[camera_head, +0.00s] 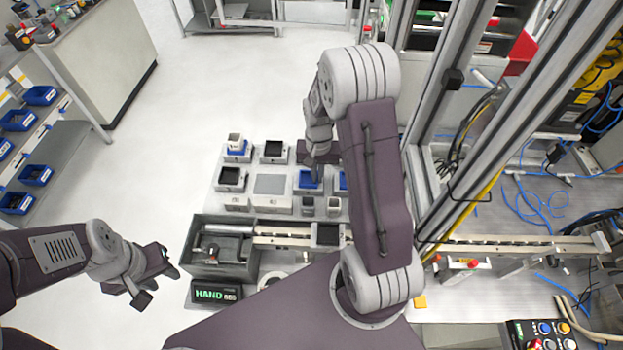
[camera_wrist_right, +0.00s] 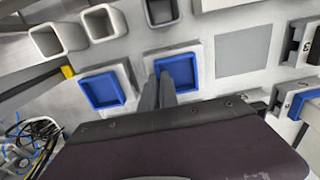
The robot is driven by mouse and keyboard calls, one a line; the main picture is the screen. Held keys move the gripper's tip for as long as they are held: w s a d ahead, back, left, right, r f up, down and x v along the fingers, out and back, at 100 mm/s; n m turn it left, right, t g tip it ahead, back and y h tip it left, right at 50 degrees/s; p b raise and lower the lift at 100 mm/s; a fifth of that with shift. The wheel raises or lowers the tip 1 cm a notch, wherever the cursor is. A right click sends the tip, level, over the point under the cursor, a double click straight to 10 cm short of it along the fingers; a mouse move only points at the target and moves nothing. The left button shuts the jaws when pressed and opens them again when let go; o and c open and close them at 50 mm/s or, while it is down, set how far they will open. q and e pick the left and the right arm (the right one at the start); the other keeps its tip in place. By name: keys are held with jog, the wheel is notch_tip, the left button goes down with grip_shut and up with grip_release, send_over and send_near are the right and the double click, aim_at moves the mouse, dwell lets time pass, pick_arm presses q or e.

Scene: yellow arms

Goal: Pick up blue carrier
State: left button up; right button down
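Blue carriers sit in white holders on the work table. One blue carrier (camera_head: 308,180) is under my right gripper (camera_head: 313,163), and it shows in the right wrist view (camera_wrist_right: 180,72). In that view the two dark fingertips of my right gripper (camera_wrist_right: 159,88) are close together with a narrow gap, at the carrier's left wall. I cannot tell whether they touch or grip the wall. A second blue carrier (camera_wrist_right: 102,90) stands to the left in the wrist view. Another blue carrier (camera_head: 237,152) holds a white cup at the back. My left gripper (camera_head: 152,281) is open and empty, left of the table.
Black square trays (camera_head: 231,178) and a grey plate (camera_head: 270,185) stand beside the carriers. A dark grey bin (camera_head: 222,262) and a rail lie in front. Metal frame posts (camera_head: 435,110) rise close to the right of my right arm. The floor at left is clear.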

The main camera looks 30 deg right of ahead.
jog(key=shift+r, duration=0.1)
jog(key=shift+r, duration=0.3)
jog(key=r, duration=0.2)
jog(key=r+b, duration=0.1)
jog(key=shift+s+d+r, duration=0.3)
jog(key=shift+d+r, duration=0.05)
jog(key=s+d+r+b, duration=0.1)
jog(key=s+d+r, duration=0.5)
jog(key=s, duration=0.2)
jog(key=shift+s+d+r+b, duration=0.2)
jog(key=shift+s+r+b, duration=0.05)
jog(key=shift+s+b, duration=0.15)
